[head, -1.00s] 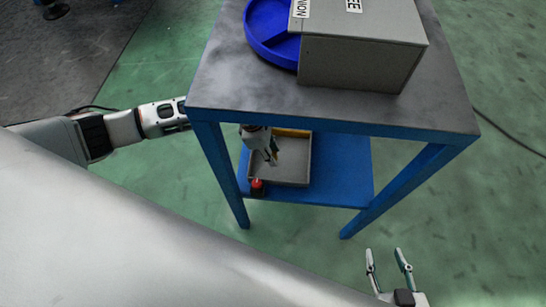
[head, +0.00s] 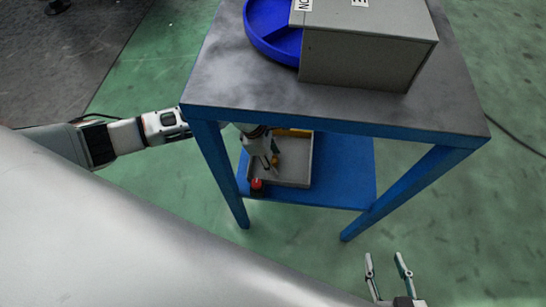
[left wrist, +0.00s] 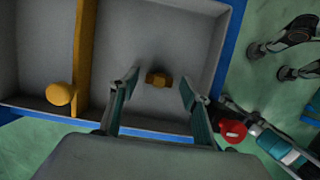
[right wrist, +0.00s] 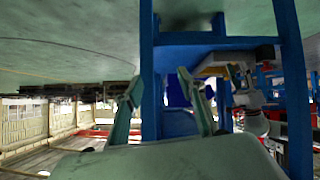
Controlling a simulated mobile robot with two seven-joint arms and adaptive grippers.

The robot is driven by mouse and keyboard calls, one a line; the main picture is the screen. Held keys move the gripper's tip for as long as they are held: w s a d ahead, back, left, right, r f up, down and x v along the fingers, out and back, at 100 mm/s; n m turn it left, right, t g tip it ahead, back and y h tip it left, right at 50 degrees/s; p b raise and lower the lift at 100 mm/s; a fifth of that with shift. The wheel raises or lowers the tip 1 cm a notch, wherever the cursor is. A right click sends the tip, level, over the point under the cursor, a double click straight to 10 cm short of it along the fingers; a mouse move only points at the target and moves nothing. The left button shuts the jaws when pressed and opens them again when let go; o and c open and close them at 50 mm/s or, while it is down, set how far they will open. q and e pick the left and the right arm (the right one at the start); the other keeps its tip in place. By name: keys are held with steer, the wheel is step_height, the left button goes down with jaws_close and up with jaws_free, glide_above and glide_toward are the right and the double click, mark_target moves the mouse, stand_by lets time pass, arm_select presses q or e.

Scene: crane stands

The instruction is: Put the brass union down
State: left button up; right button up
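The brass union (left wrist: 157,78) lies on the floor of the grey tray (left wrist: 212,22), in the compartment right of the yellow divider in the left wrist view. My left gripper (left wrist: 160,84) is open, with one finger on each side of the union and a gap to both. In the head view the left gripper (head: 274,162) reaches under the tabletop into the tray (head: 296,173), and the union shows small and orange (head: 275,160) at its fingers. My right gripper (head: 386,265) is open and empty, out in front of the stand.
The tray sits on the blue lower shelf (head: 345,172), under the tabletop (head: 240,85) and between its legs. A red knob (left wrist: 232,131) is beside the tray. The yellow divider (left wrist: 83,55) has a round end. A blue round tray (head: 262,30) and a grey box (head: 365,60) stand on top.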

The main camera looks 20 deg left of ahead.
mark_target(275, 160)
arm_select(q)
steer(key=shift+r, duration=0.35)
steer(key=p+v, duration=0.1)
steer(key=v, duration=0.2)
steer(key=shift+w, duration=0.2)
steer(key=v, duration=0.1)
steer(key=p+v, duration=0.1)
steer(key=v, duration=0.2)
steer(key=shift+s+a, duration=0.1)
steer(key=shift+s, duration=0.2)
arm_select(e)
steer(key=shift+s+d, duration=0.35)
steer(key=shift+w+r, duration=0.1)
